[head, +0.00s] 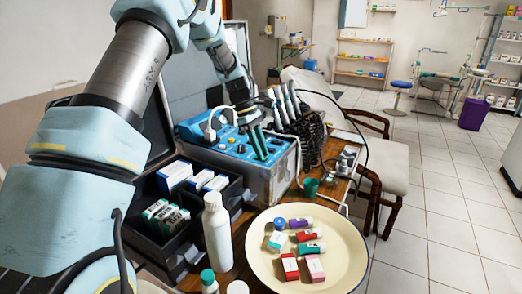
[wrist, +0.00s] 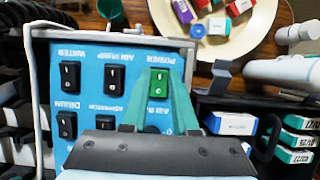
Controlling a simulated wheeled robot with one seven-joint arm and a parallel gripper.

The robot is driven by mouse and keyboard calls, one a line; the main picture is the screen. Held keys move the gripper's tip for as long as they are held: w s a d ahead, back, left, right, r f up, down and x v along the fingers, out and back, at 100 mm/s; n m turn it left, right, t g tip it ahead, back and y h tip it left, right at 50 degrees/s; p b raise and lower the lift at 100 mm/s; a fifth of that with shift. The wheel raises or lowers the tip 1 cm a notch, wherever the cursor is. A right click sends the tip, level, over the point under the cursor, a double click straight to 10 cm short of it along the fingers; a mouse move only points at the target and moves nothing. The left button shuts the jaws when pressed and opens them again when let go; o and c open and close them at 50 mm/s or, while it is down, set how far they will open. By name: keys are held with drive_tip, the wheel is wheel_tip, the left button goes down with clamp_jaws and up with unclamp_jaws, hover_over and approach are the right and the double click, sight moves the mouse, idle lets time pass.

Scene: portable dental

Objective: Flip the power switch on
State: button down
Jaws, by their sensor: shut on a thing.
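The blue control panel (head: 235,146) is on top of a grey unit and also fills the left of the wrist view (wrist: 92,110). The power switch (wrist: 158,84) is a green rocker under the POWER label, at the panel's right side in the wrist view. My gripper (head: 261,156) points down at the panel, and its teal fingers (wrist: 166,88) reach to the power switch. They are shut on it, one finger along each side. In the head view the fingers hide the switch.
Black rocker switches for air pump (wrist: 115,78), water (wrist: 70,76) and drain (wrist: 67,124) sit close by. A cream plate (head: 346,270) with small boxes and a white bottle (head: 217,232) stand in front. Handpieces (head: 283,104) stand behind the panel. An open black drawer case (head: 232,190) is at left.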

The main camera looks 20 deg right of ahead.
drive_tip(key=shift+s, duration=0.1)
drive_tip(key=shift+s+d+t+y+p, duration=0.2)
drive_tip(key=shift+t+y+p, duration=0.15)
drive_tip(key=shift+t+y, duration=0.55)
drive_tip(key=shift+t, duration=0.3)
drive_tip(key=c, duration=0.7)
unclamp_jaws()
drive_tip(key=r, duration=0.3)
drive_tip(key=r+b, duration=0.1)
drive_tip(key=r, duration=0.3)
drive_tip(key=w+a+r+b, duration=0.1)
drive_tip(key=r, duration=0.2)
drive_tip(key=shift+r, duration=0.3)
drive_tip(key=shift+d, duration=0.1)
